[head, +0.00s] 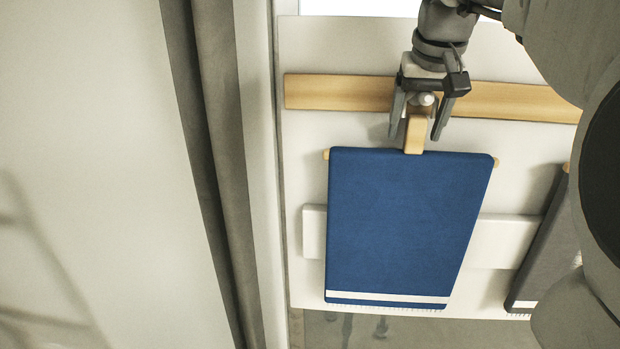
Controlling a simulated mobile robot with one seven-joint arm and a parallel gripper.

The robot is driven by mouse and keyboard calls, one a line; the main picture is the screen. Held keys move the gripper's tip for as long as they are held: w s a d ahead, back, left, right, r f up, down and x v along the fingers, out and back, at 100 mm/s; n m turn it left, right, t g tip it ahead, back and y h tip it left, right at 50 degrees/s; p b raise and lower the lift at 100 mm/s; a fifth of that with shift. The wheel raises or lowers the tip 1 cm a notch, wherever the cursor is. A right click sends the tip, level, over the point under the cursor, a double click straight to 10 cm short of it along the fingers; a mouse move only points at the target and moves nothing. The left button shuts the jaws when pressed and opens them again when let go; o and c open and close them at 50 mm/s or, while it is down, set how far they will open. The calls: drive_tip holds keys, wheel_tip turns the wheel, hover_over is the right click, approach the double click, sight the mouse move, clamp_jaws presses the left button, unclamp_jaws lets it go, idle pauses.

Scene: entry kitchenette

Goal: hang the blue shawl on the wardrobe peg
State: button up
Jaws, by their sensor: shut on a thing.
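The blue shawl (405,225) hangs flat over a wooden hanger bar, with a white stripe and fringe at its lower edge. The bar's ends stick out at both top corners. My gripper (420,135) is above it, shut on the hanger's short wooden neck (415,134). A wooden rail (335,93) runs across the pale panel behind the gripper. A small round pale knob (426,99) shows between the fingers. I cannot tell whether it is a peg or whether the hanger touches it.
A grey cloth with a white stripe (541,245) hangs at the right, partly hidden by my arm. A white horizontal board (510,240) crosses behind the shawl. A grey-brown upright edge (215,170) and a broad pale surface (90,150) stand close on the left.

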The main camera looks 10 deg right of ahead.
clamp_jaws()
drive_tip(key=shift+r, duration=0.1)
drive_tip(key=shift+r, duration=0.2)
drive_tip(key=shift+r+p, duration=0.5)
drive_tip(key=shift+p, duration=0.25)
drive_tip(key=shift+s, duration=0.15)
drive_tip(key=s+a+b, duration=0.3)
drive_tip(key=s, duration=0.7)
drive_tip(key=shift+s+b, duration=0.15)
drive_tip(key=shift+b, duration=0.15)
idle(0.8)
idle(0.4)
